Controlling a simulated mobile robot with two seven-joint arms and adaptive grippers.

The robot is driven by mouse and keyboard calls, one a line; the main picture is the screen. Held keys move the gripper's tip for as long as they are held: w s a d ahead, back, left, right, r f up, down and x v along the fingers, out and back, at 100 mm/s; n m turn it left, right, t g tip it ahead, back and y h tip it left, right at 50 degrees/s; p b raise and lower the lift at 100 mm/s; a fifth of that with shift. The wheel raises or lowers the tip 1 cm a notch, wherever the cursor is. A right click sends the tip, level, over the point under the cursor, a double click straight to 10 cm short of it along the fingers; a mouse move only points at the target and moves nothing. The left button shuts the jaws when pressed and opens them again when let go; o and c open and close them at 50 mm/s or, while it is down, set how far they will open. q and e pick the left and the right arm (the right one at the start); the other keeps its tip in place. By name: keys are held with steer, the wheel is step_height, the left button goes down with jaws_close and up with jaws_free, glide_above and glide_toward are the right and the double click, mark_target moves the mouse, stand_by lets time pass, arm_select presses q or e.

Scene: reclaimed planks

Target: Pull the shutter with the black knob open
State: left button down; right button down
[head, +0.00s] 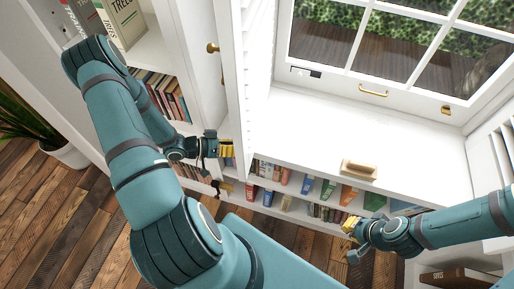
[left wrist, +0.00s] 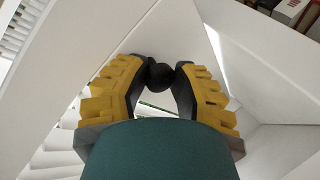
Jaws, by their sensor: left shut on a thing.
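The black knob (left wrist: 160,76) shows in the left wrist view, on a white surface, between the two yellow-and-black fingers. My left gripper (left wrist: 160,85) is shut on it. In the head view my left gripper (head: 227,149) is at the lower end of a white louvered shutter (head: 243,70) that stands at the left side of the window; the knob is hidden there. Louvers (left wrist: 14,40) also show at the left of the wrist view. My right gripper (head: 350,227) is in front of the low bookshelf, away from the shutter; its finger opening is unclear.
A white window seat (head: 310,130) holds a small wooden object (head: 359,169). The window (head: 400,50) has a brass handle (head: 373,91). Another louvered shutter (head: 497,145) stands at the right. Bookshelves line the left and below the seat. A potted plant (head: 68,154) stands far left.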

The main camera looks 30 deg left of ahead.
arm_select(q)
steer(key=shift+s+a+r, duration=0.15)
steer(key=shift+a, duration=1.15)
steer(key=shift+s+a+r, duration=0.1)
steer(key=shift+a+r, duration=0.05)
steer(key=shift+a, duration=1.1)
steer(key=c, duration=0.8)
jaws_free()
steer(key=shift+o, duration=0.3)
steer(key=shift+w+f, duration=0.1)
steer(key=shift+w, duration=0.05)
steer(key=shift+d, duration=0.1)
steer(key=shift+s+f, duration=0.1)
steer(key=shift+s, duration=0.2)
steer(key=v, duration=1.2)
